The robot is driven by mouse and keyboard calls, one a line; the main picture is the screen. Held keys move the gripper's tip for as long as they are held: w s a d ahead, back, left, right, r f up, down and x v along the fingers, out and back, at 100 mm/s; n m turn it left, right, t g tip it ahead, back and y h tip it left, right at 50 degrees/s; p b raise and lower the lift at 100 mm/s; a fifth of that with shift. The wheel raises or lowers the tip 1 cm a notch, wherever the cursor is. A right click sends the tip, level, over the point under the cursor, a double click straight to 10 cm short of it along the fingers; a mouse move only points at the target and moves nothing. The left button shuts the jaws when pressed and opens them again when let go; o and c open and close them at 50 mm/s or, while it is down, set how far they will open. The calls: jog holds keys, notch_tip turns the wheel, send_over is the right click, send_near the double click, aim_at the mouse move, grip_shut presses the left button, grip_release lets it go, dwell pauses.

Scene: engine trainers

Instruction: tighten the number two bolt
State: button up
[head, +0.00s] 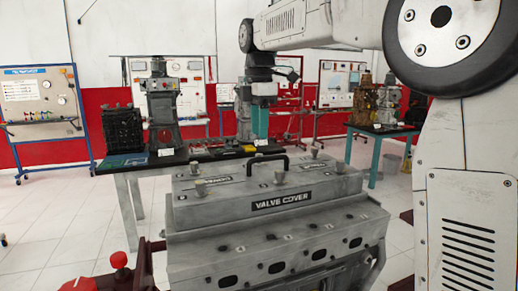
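The grey engine block stands in front of me with a valve cover (230,205) on top, labelled "VALVE COVER". Several bolt heads stand up from the cover, among them a front-left bolt (201,187) and a bolt toward the right (313,152). Small marks beside the bolts are too small to read, so I cannot tell which one is number two. A black handle (282,158) rises from the cover's middle. My gripper (260,125) hangs down beyond the cover, above its far edge in the picture. Its fingers look teal; I cannot tell whether they are open, and no held object is clear.
A dark-topped table (135,172) behind the cover bears engine parts, including a black block (122,130). A teal-legged table (377,160) with more engines stands at the right. A red knob (118,260) is at lower left.

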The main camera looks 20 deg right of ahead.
notch_tip(320, 180, down, 6)
jog(key=shift+f, duration=0.1)
grip_shut()
